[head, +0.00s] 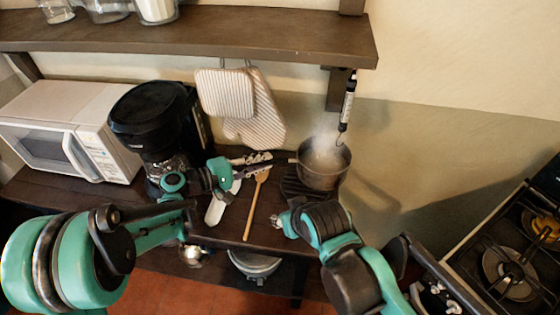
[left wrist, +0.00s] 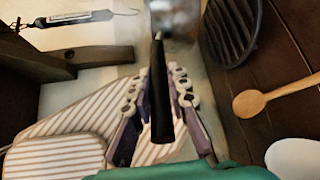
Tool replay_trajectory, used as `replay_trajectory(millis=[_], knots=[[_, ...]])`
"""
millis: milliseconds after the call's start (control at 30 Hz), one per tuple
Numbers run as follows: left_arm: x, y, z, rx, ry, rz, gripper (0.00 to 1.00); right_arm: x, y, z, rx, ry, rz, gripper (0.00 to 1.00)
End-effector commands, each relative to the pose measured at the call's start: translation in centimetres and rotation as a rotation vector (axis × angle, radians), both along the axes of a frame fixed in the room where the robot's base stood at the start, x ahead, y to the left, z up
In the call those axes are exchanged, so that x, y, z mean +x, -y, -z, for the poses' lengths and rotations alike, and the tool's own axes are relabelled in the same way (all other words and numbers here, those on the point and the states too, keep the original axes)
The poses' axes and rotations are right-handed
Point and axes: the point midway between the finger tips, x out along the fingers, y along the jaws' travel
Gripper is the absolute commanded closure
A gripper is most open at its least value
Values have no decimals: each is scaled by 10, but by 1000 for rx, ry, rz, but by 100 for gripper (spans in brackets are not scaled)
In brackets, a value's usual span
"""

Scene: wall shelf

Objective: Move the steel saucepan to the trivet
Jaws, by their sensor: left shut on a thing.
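The steel saucepan (head: 323,165) is upright, with steam above it, at the back right of the counter. Its black handle (left wrist: 161,95) points left in the head view. My left gripper (head: 266,158) is shut on that handle; in the left wrist view its fingers (left wrist: 160,105) lie on both sides of it.
A wooden spoon (head: 255,205) and a white spoon rest (head: 217,207) lie left of the trivet. A coffee maker (head: 150,120) and white microwave (head: 75,125) stand farther left. A stove (head: 510,260) stands right.

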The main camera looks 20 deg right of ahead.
Motion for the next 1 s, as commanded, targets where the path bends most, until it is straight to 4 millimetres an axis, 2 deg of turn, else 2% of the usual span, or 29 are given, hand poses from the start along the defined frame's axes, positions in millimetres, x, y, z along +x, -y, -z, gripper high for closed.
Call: replay_trajectory(millis=[100,300,467,733,1000], knots=[[11,-19,13,-7,-3,-3,100,0,0,9,0,0,0,60],[19,-35,22,-7,-3,-1,100,0,0,14,0,0,0,60],[20,-37,28,-6,-2,0,100,0,0,17,0,0,0,60],[20,-37,62,-6,-2,0,100,0,0,34,0,0,0,60],[19,-37,63,-6,-2,0,100,0,0,33,0,0,0,60]])
